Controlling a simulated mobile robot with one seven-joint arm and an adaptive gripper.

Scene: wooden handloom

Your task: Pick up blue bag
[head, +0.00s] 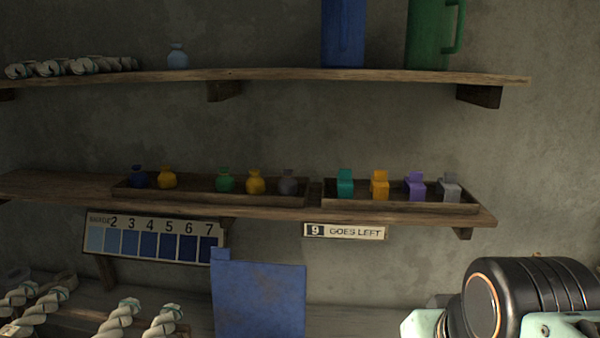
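A small dark blue bag (138,177) with a tied neck stands at the left end of a shallow wooden tray (220,197) on the middle shelf. A yellow bag (167,178) stands just to its right. A paler blue-grey bag (178,56) stands alone on the upper shelf.
The tray also holds green (225,180), yellow (255,182) and grey (288,182) bags. A second tray (400,204) holds several coloured blocks. A blue panel (260,298) stands below. Blue (342,32) and green (428,35) vessels stand above.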

